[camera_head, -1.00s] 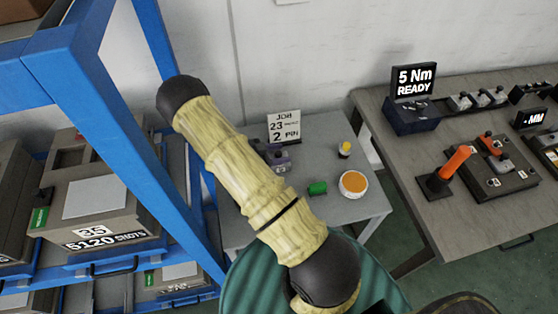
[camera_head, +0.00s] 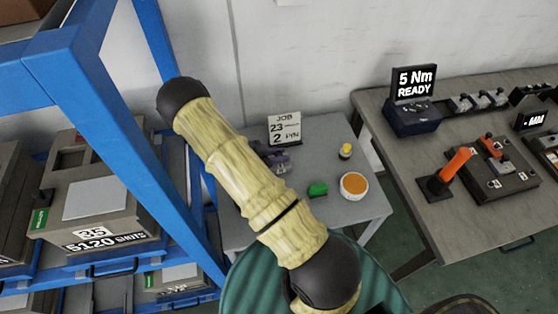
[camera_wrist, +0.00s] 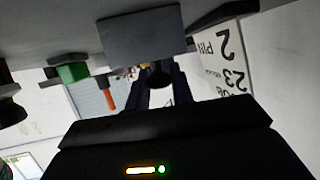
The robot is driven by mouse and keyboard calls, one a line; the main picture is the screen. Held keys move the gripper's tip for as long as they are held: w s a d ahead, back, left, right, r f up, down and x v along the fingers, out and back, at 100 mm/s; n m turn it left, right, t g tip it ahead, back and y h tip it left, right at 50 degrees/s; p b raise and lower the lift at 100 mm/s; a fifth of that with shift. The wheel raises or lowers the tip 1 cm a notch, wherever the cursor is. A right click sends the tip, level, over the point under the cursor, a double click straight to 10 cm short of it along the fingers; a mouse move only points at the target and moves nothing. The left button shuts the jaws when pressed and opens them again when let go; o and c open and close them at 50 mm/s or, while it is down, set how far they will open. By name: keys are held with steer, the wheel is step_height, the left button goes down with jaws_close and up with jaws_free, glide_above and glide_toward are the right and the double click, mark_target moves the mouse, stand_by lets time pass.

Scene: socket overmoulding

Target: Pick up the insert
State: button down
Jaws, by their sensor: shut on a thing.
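In the wrist view my gripper (camera_wrist: 160,82) is shut on a small dark round piece (camera_wrist: 160,74), which I take to be the insert. Its shape is mostly hidden by the fingers. A grey block (camera_wrist: 142,34) is just beyond the fingertips, and I cannot tell whether the piece touches it. In the head view my arm hides my gripper. A purple-grey block (camera_head: 282,166) shows beside the arm on the small grey table (camera_head: 352,209), in front of the job card (camera_head: 285,129) reading 23 and 2 PIN.
A green block (camera_head: 317,190), a white dish with orange contents (camera_head: 354,185) and a yellow-topped item (camera_head: 346,151) are on the small table. A blue rack (camera_head: 105,125) stands close on the left. A workbench (camera_head: 408,185) with devices is at right.

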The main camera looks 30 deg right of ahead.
mark_target(279, 154)
steer(key=shift+r, duration=0.1)
step_height(279, 154, up, 10)
steer(key=shift+f+b, duration=0.1)
steer(key=shift+b, duration=0.3)
steer(key=shift+d, duration=0.1)
stand_by(0.5)
